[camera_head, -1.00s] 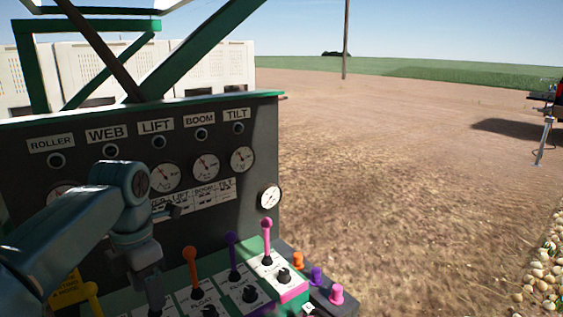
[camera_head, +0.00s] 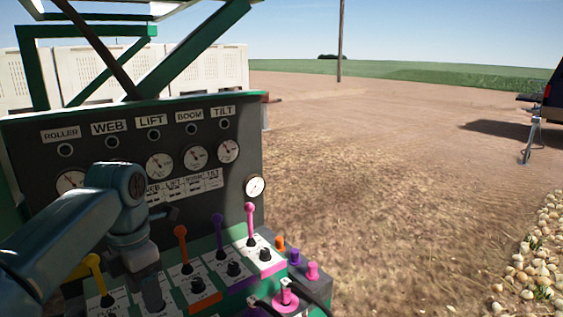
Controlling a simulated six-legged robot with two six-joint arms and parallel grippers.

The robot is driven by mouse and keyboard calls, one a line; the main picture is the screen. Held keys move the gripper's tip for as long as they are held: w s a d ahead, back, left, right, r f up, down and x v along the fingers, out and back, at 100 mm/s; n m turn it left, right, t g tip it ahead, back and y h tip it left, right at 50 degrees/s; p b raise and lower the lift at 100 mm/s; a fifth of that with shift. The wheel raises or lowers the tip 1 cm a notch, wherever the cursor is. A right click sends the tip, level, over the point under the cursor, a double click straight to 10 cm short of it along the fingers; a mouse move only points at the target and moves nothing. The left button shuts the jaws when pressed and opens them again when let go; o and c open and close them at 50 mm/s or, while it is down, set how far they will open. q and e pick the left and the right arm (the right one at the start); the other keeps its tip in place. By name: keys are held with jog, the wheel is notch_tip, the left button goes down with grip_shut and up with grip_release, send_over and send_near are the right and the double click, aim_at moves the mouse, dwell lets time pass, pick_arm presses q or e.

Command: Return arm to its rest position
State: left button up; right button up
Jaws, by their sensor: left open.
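My left arm comes in from the left edge, with a blue-grey forearm and a rounded wrist. My left gripper (camera_head: 151,288) points down at its end, in front of the lever panel; it is open, though its fingertips are hard to make out. It overlaps the row of levers in the picture, and I cannot tell whether it touches any. The levers are yellow (camera_head: 94,274), orange (camera_head: 183,247), purple (camera_head: 219,233) and pink (camera_head: 250,222), standing roughly upright. My right gripper is not clearly in view.
The dark control panel (camera_head: 228,186) carries gauges and labels. A pink knob (camera_head: 287,296) with dark parts stands at the bottom. White crates (camera_head: 85,72) stand behind the panel. Open dirt (camera_head: 370,190) lies to the right; pale onions (camera_head: 540,268) lie at the right edge.

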pick_arm(q)
jog(key=s+d+f+m+g, duration=0.1)
jog(key=s+f+m+g, duration=0.15)
jog(key=f, duration=0.75)
jog(key=s+d+f+m+g+h, duration=0.1)
jog(key=s+f, duration=0.2)
jog(key=f, duration=0.7)
jog(key=s+d+f+m+g, duration=0.1)
jog(key=s+f+g, duration=0.15)
jog(key=f, duration=0.75)
jog(key=s+d+f+m+t+h, duration=0.1)
jog(key=s+d+f+m+h, duration=0.1)
jog(key=s+d+f+m, duration=0.45)
jog(key=s+d+f+m+t+h, duration=0.15)
jog(key=s+d+f+m, duration=0.25)
jog(key=s+f+m, duration=0.55)
jog(key=m+t, duration=0.1)
jog(key=m, duration=0.1)
jog(key=w+r+m+t, duration=0.1)
jog(key=m, duration=0.1)
jog(key=m+t, duration=0.2)
jog(key=shift+w+a+r+y, duration=0.2)
jog(key=shift+a+r+y, duration=0.05)
jog(key=shift+a+r, duration=0.15)
